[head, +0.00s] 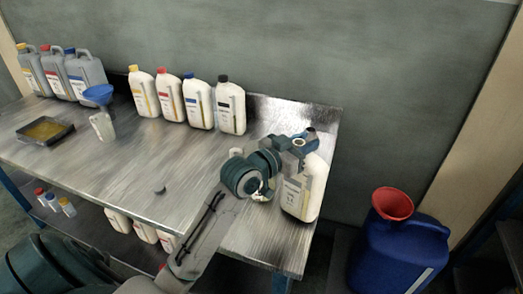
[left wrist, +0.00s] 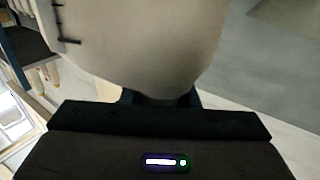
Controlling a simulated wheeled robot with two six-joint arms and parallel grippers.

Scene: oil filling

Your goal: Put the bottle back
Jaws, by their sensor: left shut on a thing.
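A white bottle (head: 309,192) with a grey label is at the right end of the metal table (head: 150,180). My left gripper (head: 300,150) is shut on this bottle near its top. In the head view the gripper covers the bottle's neck, and I cannot tell whether its base touches the table. My right gripper is not in view.
White bottles (head: 198,103) with coloured caps stand in a row along the table's back edge. Grey jugs (head: 85,72), a blue funnel (head: 98,94) and a dark tray (head: 45,131) are at the left. A blue canister (head: 395,250) with a red funnel (head: 392,203) stands right of the table.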

